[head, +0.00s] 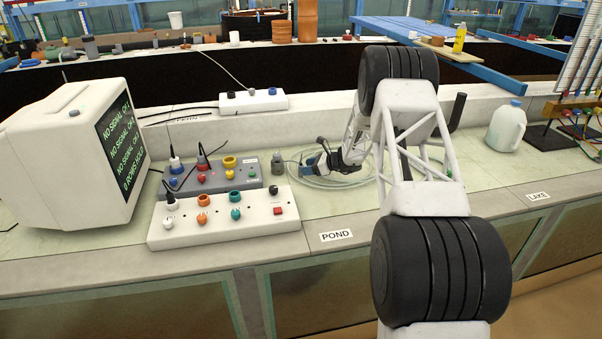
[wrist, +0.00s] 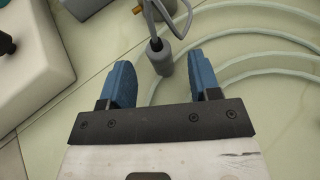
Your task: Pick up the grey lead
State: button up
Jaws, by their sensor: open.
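The grey lead (wrist: 165,62) shows in the wrist view as a grey cylindrical plug with a dark collar and a bent grey cable running up from it. It lies just ahead of my gripper (wrist: 162,82), roughly midway between the lines of its two blue fingers. The fingers are apart, with nothing seen between them. In the head view my gripper (head: 316,161) is low over the bench, right of the two socket boxes. A small grey piece (head: 277,165) beside it appears to be the lead's plug; its cable is hard to make out there.
A white socket box (head: 240,222) and a grey socket box (head: 243,177) stand left of my gripper. A pale coiled hose (head: 335,182) lies under and right of it. A monitor (head: 75,160) stands far left, a milky jug (head: 506,126) at right. The bench front strip is clear.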

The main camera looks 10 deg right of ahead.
aim_at(303, 177)
jog(key=shift+x, duration=1.35)
jog(key=c, duration=1)
jog(key=shift+r, duration=0.15)
jog(key=shift+r, duration=0.85)
jog(key=shift+s+r, duration=0.25)
jog(key=shift+r, duration=0.6)
jog(key=s, duration=0.5)
jog(key=s+r, duration=0.1)
jog(key=s, duration=0.4)
jog(key=s+a, duration=0.1)
jog(key=s, duration=0.4)
jog(key=shift+s+r, duration=0.15)
jog(key=shift+s, duration=0.05)
